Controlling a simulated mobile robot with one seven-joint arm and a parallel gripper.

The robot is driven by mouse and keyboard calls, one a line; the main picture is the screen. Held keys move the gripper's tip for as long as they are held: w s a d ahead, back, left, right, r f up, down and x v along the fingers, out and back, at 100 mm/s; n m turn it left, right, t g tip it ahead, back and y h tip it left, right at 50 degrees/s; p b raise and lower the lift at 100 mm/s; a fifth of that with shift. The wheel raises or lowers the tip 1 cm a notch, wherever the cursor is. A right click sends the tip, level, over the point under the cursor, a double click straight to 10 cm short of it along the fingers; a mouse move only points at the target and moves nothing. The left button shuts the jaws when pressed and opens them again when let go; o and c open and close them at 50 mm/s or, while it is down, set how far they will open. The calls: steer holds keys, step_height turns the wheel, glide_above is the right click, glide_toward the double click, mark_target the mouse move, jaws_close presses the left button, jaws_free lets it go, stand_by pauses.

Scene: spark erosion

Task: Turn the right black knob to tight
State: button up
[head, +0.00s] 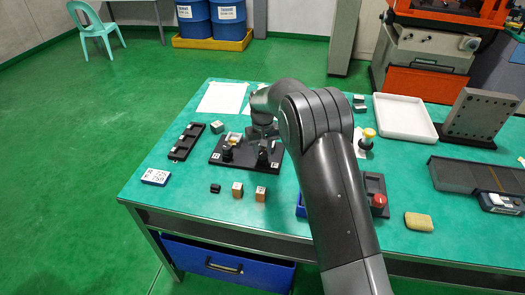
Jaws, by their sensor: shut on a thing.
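A black fixture plate (216,157) lies on the green table left of my arm. It carries a left black knob (227,153) and a right black knob (263,158). A small pale block (233,138) sits on the plate between and behind the knobs. My gripper (264,147) points down over the right side of the plate and is shut on the right black knob. My wrist hides the knob's top, and the fingers are too small and dark to show clearly. I cannot tell the knob's turn angle.
Two wooden blocks (237,190) and a small black piece (215,188) lie in front of the plate. A black rack (187,141) and a label card (156,177) are to the left. A white tray (405,118) and yellow-topped object (368,136) are right of my arm.

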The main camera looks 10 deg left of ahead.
mark_target(263, 153)
steer(key=m, duration=1.4)
stand_by(0.5)
steer(key=o, duration=1)
steer(key=shift+c, duration=0.2)
step_height(263, 153, up, 11)
steer(key=shift+d, duration=0.1)
